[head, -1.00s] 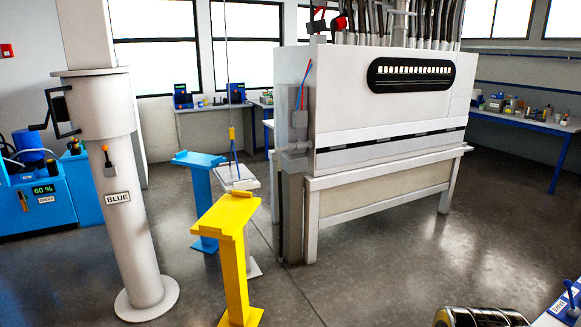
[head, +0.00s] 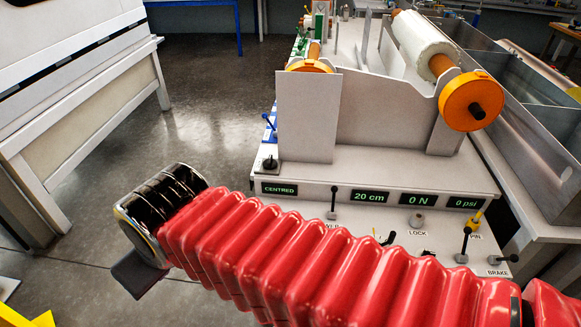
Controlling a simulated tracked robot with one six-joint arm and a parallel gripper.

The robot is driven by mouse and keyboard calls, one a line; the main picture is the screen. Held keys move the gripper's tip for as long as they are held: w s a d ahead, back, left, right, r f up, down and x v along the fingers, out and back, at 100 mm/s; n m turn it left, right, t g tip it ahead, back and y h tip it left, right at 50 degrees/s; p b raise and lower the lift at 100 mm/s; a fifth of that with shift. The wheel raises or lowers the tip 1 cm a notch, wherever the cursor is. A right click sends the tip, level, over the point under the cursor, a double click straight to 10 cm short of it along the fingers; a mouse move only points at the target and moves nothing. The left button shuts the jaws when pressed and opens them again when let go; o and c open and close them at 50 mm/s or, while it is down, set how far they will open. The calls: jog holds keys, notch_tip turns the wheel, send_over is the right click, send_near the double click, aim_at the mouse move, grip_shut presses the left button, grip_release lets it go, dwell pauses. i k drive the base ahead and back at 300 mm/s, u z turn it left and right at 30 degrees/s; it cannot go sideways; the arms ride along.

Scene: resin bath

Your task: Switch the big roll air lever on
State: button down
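The big white roll (head: 424,46) lies on an orange core with an orange end disc (head: 471,101), at the top right of the roll machine (head: 385,115). On the machine's front panel are several small levers: a black upright one (head: 333,200), a yellow-based one (head: 475,222), a black upright one (head: 464,244) and one lying sideways by the BRAKE label (head: 492,258). I cannot tell which is the air lever, as my red arm hides part of the panel and its labels. At the lower left, a dark plate of my gripper (head: 140,274) shows; its fingers are not clear.
Displays on the panel read CENTRED (head: 280,189), 20 cm (head: 370,197), 0 N (head: 417,199) and 0 psi (head: 465,203). A metal trough (head: 540,150) stands along the right. A pale cabinet (head: 90,90) stands at the left, with clear floor (head: 215,110) between it and the machine.

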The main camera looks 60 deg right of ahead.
aim_at(467, 230)
jog(key=z, duration=3.4)
jog(key=i, duration=0.8)
jog(key=u, duration=0.45)
